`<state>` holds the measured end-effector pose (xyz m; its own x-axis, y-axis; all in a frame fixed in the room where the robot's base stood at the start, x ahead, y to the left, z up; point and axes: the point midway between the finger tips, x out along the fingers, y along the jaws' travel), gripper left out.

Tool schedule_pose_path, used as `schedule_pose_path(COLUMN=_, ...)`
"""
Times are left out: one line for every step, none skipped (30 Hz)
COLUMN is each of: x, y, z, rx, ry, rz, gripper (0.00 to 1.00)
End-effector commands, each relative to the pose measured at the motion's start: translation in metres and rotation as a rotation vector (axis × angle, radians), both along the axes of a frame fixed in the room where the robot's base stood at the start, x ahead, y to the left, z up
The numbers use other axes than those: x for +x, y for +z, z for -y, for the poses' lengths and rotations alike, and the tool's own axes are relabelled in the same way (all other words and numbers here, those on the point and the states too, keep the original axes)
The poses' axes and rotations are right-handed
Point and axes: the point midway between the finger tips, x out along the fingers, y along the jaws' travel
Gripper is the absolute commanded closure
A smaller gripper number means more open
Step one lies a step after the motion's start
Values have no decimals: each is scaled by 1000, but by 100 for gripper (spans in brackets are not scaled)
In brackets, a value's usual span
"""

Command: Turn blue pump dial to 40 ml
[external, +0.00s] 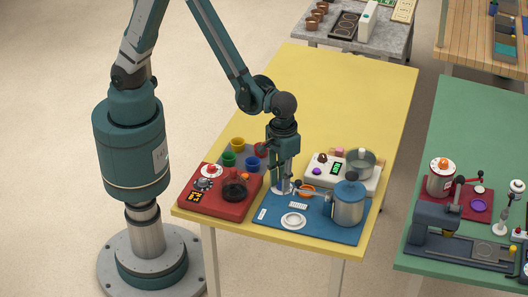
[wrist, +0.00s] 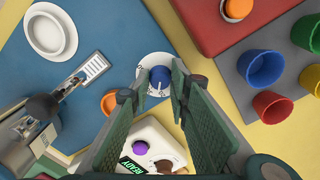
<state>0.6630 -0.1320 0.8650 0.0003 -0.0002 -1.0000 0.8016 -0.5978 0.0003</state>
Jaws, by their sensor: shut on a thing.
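The blue dial (wrist: 160,77) sits on a round white scale plate (wrist: 150,62) on the blue pump base (wrist: 125,30). Its scale marks are too small to read. My gripper (wrist: 162,78) has one finger on each side of the dial and is shut on it. In the external view my gripper (external: 282,188) points straight down at the left part of the blue base (external: 325,232) and hides the dial. The pump's steel tank with a blue lid (external: 348,205) stands on the right of the base.
A red unit (external: 215,202) stands close to the left. Several coloured cups (external: 237,142) stand behind it. A white device (external: 322,170) with a pot stands behind the base. A white dish (external: 293,220) is at the base's front. The table's far part (external: 330,90) is clear.

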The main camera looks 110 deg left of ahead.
Motion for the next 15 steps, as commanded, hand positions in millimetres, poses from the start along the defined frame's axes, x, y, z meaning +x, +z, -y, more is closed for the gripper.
schedule_pose_path(x=-1, y=-2, z=0, rx=1, ry=-36, rz=-1, gripper=93)
schedule_pose_path(x=-1, y=-2, z=0, rx=1, ry=-63, rz=-1, gripper=93)
schedule_pose_path(x=-1, y=-2, z=0, rx=1, ry=-98, rz=-1, gripper=93)
schedule_pose_path(x=-1, y=-2, z=0, rx=1, ry=-126, rz=-1, gripper=93)
schedule_pose_path(x=-1, y=-1, z=0, rx=1, ry=-154, rz=-1, gripper=93)
schedule_pose_path(x=-1, y=-1, z=0, rx=1, ry=-192, rz=-1, gripper=93)
schedule_pose_path(x=-1, y=-1, z=0, rx=1, ry=-221, rz=-1, gripper=93)
schedule_pose_path(x=0, y=-2, z=0, rx=1, ry=-250, rz=-1, gripper=93)
schedule_pose_path(x=0, y=-2, z=0, rx=1, ry=-287, rz=-1, gripper=93)
schedule_pose_path(x=-1, y=-2, z=0, rx=1, ry=-316, rz=-1, gripper=93)
schedule_pose_path(x=-1, y=-2, z=0, rx=1, ry=-345, rz=-1, gripper=93)
schedule_pose_path(x=-1, y=-2, z=0, rx=1, ry=-382, rz=-1, gripper=93)
schedule_pose_path(x=-1, y=-2, z=0, rx=1, ry=-411, rz=-1, gripper=93)
schedule_pose_path(x=-1, y=-2, z=0, rx=1, ry=-440, rz=-1, gripper=93)
schedule_pose_path(x=-1, y=-2, z=0, rx=1, ry=-477, rz=-1, gripper=93)
